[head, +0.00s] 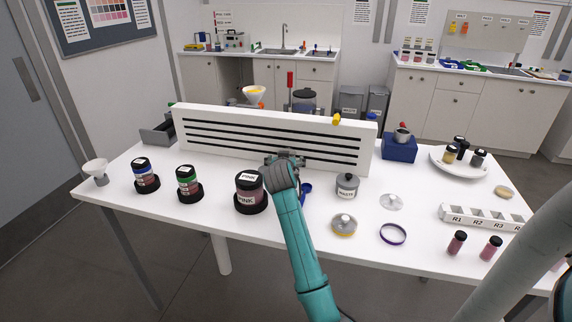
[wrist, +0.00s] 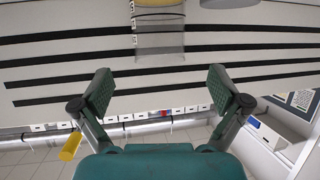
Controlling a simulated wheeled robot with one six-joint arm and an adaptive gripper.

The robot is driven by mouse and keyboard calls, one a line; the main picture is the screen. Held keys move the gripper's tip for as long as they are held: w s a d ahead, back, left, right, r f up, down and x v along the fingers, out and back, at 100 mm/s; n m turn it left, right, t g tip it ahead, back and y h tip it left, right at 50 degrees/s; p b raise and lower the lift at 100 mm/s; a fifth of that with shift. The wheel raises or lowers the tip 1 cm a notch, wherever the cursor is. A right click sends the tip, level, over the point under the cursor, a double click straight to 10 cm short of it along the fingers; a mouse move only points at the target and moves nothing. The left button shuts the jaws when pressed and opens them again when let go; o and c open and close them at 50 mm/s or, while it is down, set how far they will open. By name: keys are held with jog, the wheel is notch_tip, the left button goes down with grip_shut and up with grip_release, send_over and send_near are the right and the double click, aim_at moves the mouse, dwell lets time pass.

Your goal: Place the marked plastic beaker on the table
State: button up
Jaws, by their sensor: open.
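In the wrist view, which looks upside down, a clear see-through vessel (wrist: 160,42), seemingly the plastic beaker, shows at the top middle in front of the slotted panel. Any marking on it is too small to read. My gripper (wrist: 160,82) is open, with its two fingers apart on either side of the vessel's line. The vessel appears beyond the fingertips, and no contact shows. In the head view my gripper (head: 285,158) is close to the front of the panel, and I cannot make out the beaker there. The white table (head: 290,225) is below.
The white slotted panel (head: 225,130) stands along the table's back. The pink jar (head: 249,187), green jar (head: 187,180) and blue-banded jar (head: 145,172) stand left. A waste pot (head: 347,187), lidded dish (head: 344,225) and purple ring (head: 393,234) lie right.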

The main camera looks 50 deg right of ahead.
jog(key=shift+x, duration=3.3)
jog(key=c, duration=1.4)
jog(key=shift+o, duration=0.2)
jog(key=shift+r, duration=0.1)
